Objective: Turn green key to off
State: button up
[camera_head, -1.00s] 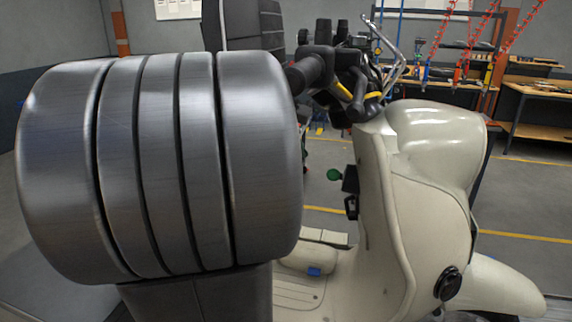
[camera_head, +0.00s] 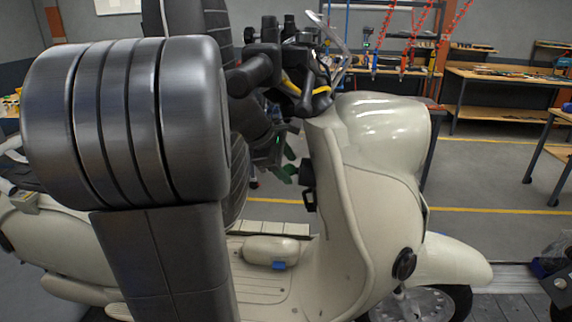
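A cream scooter (camera_head: 355,190) stands in front of me, side on. The green key (camera_head: 284,174) shows small on the rider's side of its front shield, beside a dark block (camera_head: 306,172). My gripper (camera_head: 285,152) is partly in view beyond my grey arm, left of the shield, with a small green light on its body. It is close to the key, with its dark end just above and left of it. Whether they touch, the key's exact angle, and the finger spacing are too small and dark to tell.
The black handlebar (camera_head: 262,72) with levers and yellow cable is above the gripper. The scooter's footboard (camera_head: 255,285) is below, with a small blue item (camera_head: 279,265) near it. Workbenches (camera_head: 500,75) stand at the back right. The floor between is clear.

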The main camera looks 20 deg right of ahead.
jog(key=c, duration=0.9)
jog(key=o, duration=0.5)
jog(key=c, duration=0.4)
jog(key=shift+o, duration=0.2)
jog(key=shift+r+p, duration=0.15)
jog(key=shift+p, duration=0.35)
jog(key=g+p, duration=0.1)
jog(key=p, duration=0.4)
jog(key=shift+w+n+y, duration=0.15)
jog(key=shift+n+y, duration=0.15)
jog(key=shift+g+y+p, duration=0.3)
jog(key=shift+g, duration=0.2)
